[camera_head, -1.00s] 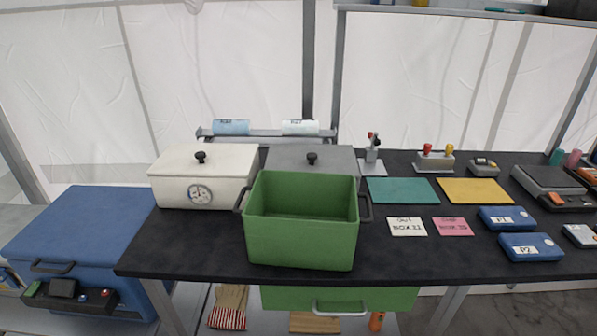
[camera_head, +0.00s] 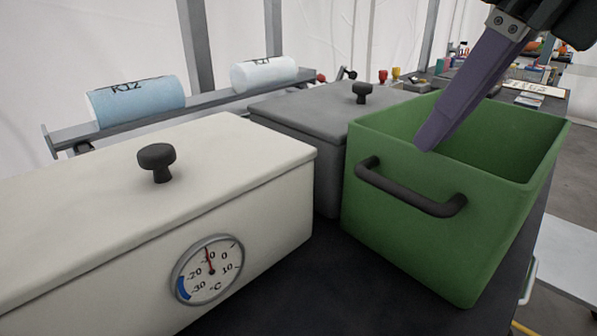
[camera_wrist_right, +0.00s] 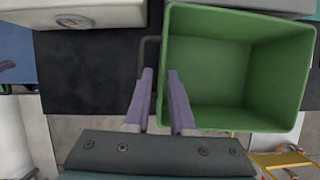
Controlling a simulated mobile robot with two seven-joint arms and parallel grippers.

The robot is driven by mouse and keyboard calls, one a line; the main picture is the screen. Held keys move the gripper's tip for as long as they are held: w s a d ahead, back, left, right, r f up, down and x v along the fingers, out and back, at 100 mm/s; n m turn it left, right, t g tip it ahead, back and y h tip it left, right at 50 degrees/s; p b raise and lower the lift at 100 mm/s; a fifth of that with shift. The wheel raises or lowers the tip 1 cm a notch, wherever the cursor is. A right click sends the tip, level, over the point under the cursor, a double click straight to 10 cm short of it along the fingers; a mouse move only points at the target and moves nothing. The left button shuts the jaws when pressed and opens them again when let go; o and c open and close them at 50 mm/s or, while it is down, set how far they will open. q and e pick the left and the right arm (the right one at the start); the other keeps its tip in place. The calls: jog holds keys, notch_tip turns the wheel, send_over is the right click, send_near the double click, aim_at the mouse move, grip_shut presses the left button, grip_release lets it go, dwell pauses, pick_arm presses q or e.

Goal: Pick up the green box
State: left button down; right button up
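The green box (camera_head: 430,235) is open at the top and stands on the dark table, with a black handle (camera_head: 410,190) on its near side. My right gripper (camera_head: 428,143) reaches in from the upper right of the head view, its purple finger over the box. In the right wrist view the box (camera_wrist_right: 270,65) looks empty. There my right gripper (camera_wrist_right: 162,75) has its two purple fingers apart with a gap between them. One finger lies over the box's rim side and the other outside it, near the handle (camera_wrist_right: 143,62). My left gripper is not in view.
A white lidded box (camera_head: 120,225) with a round dial stands left of the green box. A grey lidded box (camera_head: 300,120) stands just behind it. Two rolls (camera_head: 140,103) sit on a rail at the back. Dark tabletop (camera_wrist_right: 90,75) shows bare beside the handle.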

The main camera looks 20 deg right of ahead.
jog(key=x, duration=0.9)
jog(key=shift+s+d+f, duration=0.25)
jog(key=shift+d, duration=0.05)
grip_shut()
jog(key=shift+r, duration=0.15)
dwell(0.8)
